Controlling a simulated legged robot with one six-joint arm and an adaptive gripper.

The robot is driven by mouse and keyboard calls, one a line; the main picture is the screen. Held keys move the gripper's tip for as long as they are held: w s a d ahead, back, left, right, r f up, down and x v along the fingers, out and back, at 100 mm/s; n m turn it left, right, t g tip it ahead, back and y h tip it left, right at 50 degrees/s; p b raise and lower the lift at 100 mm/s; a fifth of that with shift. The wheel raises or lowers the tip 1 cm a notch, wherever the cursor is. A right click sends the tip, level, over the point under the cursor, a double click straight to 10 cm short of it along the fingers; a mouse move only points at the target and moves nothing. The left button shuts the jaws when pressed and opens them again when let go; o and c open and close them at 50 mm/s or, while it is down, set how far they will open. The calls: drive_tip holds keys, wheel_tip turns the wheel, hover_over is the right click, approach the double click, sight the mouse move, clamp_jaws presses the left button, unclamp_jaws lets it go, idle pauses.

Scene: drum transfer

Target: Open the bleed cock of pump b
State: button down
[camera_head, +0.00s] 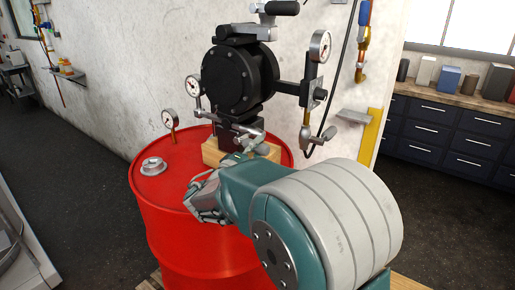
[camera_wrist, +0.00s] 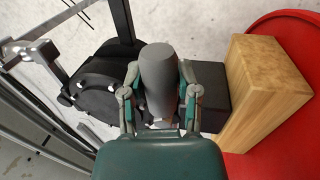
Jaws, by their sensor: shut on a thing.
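A black round-bodied pump (camera_head: 232,78) stands on a wooden block (camera_head: 213,152) on top of a red drum (camera_head: 190,235). In the wrist view, the pump (camera_wrist: 92,85) is on the left and behind, the block (camera_wrist: 262,88) on the right. My gripper (camera_wrist: 158,98) has its two fingers either side of a grey cylindrical handle (camera_wrist: 158,72) and is shut on it. The handle stands in front of the pump's base and hides part of it. In the head view my arm reaches the pump's lower front; my fingers are hard to make out there. No letter is readable on the pump.
Pressure gauges (camera_head: 320,46) stand around the pump on pipes, and another gauge (camera_head: 169,119) and a metal bung (camera_head: 153,166) are on the drum top. A wall is close behind. Dark drawers (camera_head: 450,135) stand at the right. The floor left of the drum is clear.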

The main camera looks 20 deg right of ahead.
drive_tip(key=shift+f, duration=0.35)
drive_tip(key=shift+c, duration=2.2)
unclamp_jaws()
drive_tip(key=shift+o, duration=0.5)
drive_tip(key=shift+r, duration=0.1)
drive_tip(key=v, duration=1.2)
